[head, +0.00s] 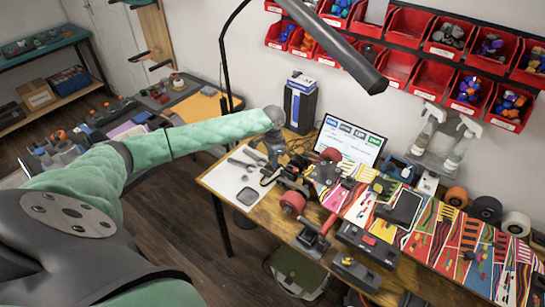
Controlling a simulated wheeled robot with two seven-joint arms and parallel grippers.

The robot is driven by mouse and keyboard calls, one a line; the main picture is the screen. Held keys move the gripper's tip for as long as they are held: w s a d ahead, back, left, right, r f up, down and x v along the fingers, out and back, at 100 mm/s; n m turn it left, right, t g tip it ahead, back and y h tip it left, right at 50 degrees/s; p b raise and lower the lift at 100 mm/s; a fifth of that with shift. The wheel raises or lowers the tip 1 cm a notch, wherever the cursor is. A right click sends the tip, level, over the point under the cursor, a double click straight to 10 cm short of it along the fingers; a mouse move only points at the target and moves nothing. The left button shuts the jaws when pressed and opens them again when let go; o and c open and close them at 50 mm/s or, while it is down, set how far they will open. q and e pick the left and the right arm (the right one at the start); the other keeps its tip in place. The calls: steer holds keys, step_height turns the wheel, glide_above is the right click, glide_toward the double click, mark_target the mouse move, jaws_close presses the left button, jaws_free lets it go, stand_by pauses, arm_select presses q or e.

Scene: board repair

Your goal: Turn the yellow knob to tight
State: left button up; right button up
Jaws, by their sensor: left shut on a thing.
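My left arm in a green padded sleeve reaches in from the left, and its gripper (270,172) points down at the back left of the wooden workbench (230,212). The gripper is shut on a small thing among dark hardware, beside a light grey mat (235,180). Its fingers hide most of that thing; by its place it seems to be the yellow knob, but its colour and marking cannot be read. My right gripper is not in view.
Red-ended tools (293,203) and dark power tools (367,243) crowd the bench to the right of the gripper. A screen (350,142) stands behind. A black lamp (335,45) hangs overhead. Red bins (398,66) line the wall.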

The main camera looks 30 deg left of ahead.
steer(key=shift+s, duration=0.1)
arm_select(q)
steer(key=shift+r, duration=0.1)
steer(key=o, duration=1)
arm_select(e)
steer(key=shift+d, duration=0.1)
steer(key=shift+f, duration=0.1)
arm_select(q)
steer(key=shift+r+b, duration=0.35)
steer(key=shift+r, duration=0.05)
step_height(320, 180, up, 6)
steer(key=shift+f+b, duration=0.25)
steer(key=shift+b, duration=0.75)
steer(key=shift+r, duration=0.7)
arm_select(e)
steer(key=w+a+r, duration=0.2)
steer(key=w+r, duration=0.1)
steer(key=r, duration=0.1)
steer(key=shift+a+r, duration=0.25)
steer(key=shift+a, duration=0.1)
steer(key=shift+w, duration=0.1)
